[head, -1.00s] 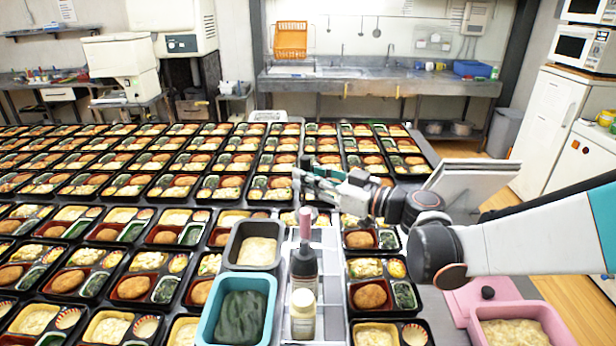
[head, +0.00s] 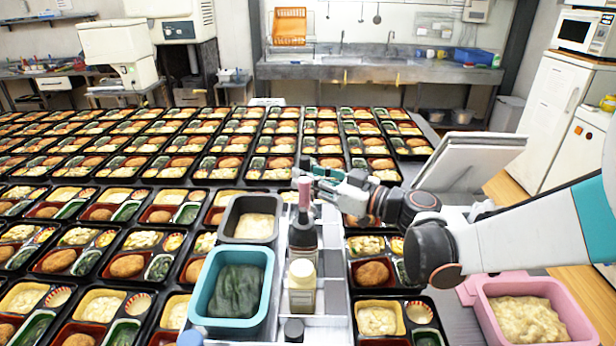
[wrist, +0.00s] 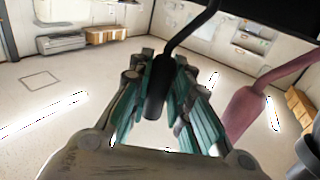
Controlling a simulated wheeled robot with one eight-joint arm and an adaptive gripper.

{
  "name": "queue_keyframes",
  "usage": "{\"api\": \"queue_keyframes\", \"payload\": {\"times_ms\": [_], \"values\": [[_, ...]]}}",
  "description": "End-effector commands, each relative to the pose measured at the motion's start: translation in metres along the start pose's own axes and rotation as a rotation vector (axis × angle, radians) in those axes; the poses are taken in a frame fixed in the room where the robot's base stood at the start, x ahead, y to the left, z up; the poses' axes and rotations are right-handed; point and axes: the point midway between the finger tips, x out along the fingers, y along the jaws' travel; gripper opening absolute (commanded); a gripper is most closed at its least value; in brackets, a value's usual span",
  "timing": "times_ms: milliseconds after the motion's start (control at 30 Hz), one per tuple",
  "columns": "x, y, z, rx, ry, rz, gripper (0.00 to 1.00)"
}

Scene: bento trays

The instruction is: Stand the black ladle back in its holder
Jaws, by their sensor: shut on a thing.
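My gripper (head: 306,172) reaches in from the right in the head view, above the centre counter. In the wrist view its teal fingers (wrist: 190,110) are shut on the black ladle (wrist: 157,88) by its thick handle. The ladle's thin bent neck runs up out of the wrist picture, and its bowl is out of view. A pink handle (head: 305,190) stands just below the gripper, over a dark upright container (head: 303,235), which may be the holder; I cannot tell. A pink-handled utensil (wrist: 245,112) shows right of the ladle.
A cream-capped jar (head: 302,280) stands in front of the dark container. A grey tub (head: 232,236) and a teal tub (head: 208,290) are to the left, a pink tub (head: 485,305) to the right. Filled bento trays crowd the table. A pale upright panel (head: 470,160) stands behind my arm.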

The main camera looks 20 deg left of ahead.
Motion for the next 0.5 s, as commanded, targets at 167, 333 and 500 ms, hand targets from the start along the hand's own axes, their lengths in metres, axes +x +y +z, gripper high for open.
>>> {"api": "queue_keyframes", "payload": {"times_ms": [167,333,500], "values": [[-0.0004,-0.0002,-0.0001,0.0,0.0,0.0,0.0],[-0.0005,-0.0002,-0.0003,0.0,0.0,0.0,0.0],[-0.0005,-0.0002,-0.0003,0.0,0.0,0.0,0.41]]}}
